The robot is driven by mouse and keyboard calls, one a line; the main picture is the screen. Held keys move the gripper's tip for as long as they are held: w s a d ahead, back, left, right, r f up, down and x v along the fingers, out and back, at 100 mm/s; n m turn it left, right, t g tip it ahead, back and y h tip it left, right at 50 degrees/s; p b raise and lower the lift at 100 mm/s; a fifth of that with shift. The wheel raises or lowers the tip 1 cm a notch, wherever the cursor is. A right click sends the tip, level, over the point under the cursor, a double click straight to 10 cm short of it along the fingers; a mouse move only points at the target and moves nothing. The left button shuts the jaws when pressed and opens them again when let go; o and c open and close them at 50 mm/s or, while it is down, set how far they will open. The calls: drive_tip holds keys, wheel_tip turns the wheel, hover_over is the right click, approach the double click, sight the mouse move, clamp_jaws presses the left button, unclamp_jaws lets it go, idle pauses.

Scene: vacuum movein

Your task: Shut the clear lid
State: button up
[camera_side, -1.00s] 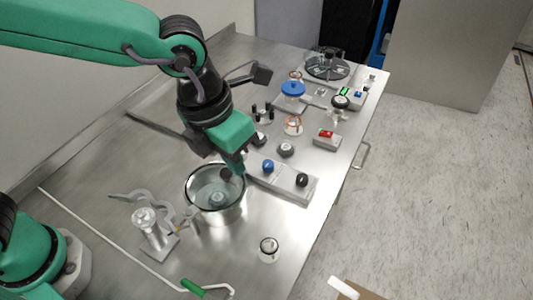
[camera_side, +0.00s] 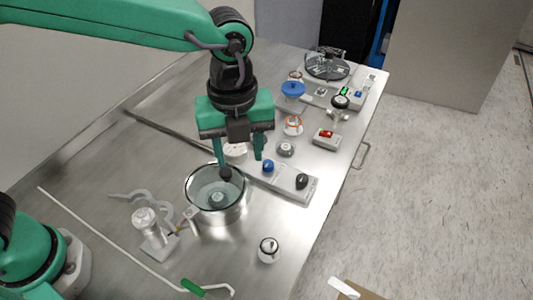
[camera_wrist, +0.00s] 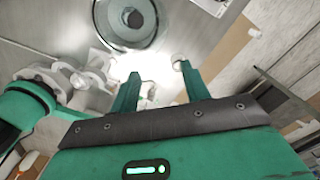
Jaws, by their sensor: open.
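A round steel chamber (camera_side: 228,214) with a dark rim stands near the middle of the bench in the side view. A clear lid (camera_side: 205,180) shows at its top, with a dark knob (camera_side: 225,174) near the back rim. I cannot tell how far the lid is tilted or seated. The lid also shows at the top of the wrist view (camera_wrist: 108,32), cut by the frame edge. My gripper (camera_side: 240,157) is open and empty, just behind and above the chamber, with its left finger close to the knob. Its spread fingers also show in the wrist view (camera_wrist: 158,70).
A grey valve block with a blue knob (camera_side: 268,166) and a black knob (camera_side: 302,181) stands right of the chamber. A metal fitting (camera_side: 150,228) with hoses is at left. A small jar (camera_side: 268,250) stands in front. Several devices crowd the far bench; the front bench is mostly clear.

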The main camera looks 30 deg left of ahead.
sight(226, 171)
drive_tip(key=w+a+f+n+g+y, duration=0.1)
drive_tip(key=w+n+g, duration=0.1)
drive_tip(key=n, duration=0.8)
drive_tip(key=w+a+f+n+g+y, duration=0.1)
drive_tip(key=w+a+n, duration=0.1)
drive_tip(key=n, duration=0.9)
drive_tip(key=shift+w+a+f+g+y, duration=0.2)
drive_tip(key=shift+w+f+g+y, duration=0.15)
drive_tip(key=shift+w, duration=0.4)
drive_tip(key=shift+f, duration=0.15)
drive_tip(key=shift+x, duration=3.75)
clamp_jaws()
drive_tip(key=shift+a, duration=0.1)
